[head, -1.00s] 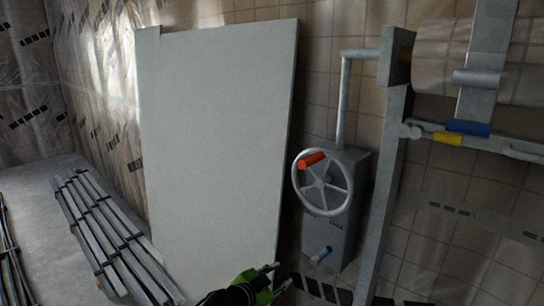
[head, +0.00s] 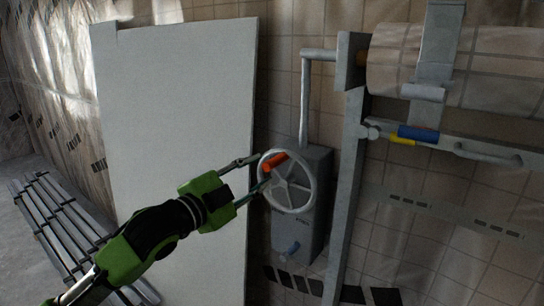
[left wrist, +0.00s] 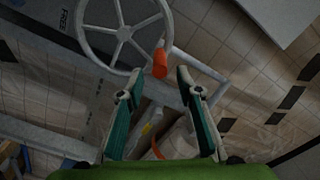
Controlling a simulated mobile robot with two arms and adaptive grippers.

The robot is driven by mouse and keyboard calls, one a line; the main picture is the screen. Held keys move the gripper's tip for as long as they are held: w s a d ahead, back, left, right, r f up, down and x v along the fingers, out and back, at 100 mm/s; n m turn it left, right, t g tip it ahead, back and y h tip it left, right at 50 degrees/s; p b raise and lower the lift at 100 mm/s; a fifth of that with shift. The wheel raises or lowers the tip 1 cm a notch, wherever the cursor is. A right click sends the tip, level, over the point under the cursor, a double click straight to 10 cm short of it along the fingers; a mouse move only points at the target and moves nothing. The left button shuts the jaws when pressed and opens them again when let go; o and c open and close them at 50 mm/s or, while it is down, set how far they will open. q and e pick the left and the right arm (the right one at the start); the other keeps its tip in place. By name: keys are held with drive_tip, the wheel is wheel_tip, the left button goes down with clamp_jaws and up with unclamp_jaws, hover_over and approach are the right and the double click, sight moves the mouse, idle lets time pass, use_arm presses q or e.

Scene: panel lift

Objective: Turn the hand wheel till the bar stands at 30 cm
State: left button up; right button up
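The pale hand wheel (head: 288,196) with spokes is mounted on a grey box (head: 312,215). Its orange handle (head: 275,162) sits at the wheel's upper left. My left gripper (head: 260,172) is at the wheel's left rim, its fingers apart around the handle's side. In the left wrist view the orange handle (left wrist: 160,62) shows at the gap between the open fingertips (left wrist: 160,74), not clasped. The wheel (left wrist: 122,30) lies beyond. A grey horizontal bar (head: 470,152) crosses at the right, with a blue sleeve and yellow band at its left. No readable scale shows. My right gripper is not seen.
A large pale panel (head: 175,150) stands left of the wheel, behind my left arm. A grey upright post (head: 345,200) rises right of the box. Metal profiles (head: 60,215) lie on the floor at left.

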sight(274, 163)
use_arm(q)
drive_tip(key=p+x, duration=0.2)
drive_tip(key=x, duration=0.5)
clamp_jaws()
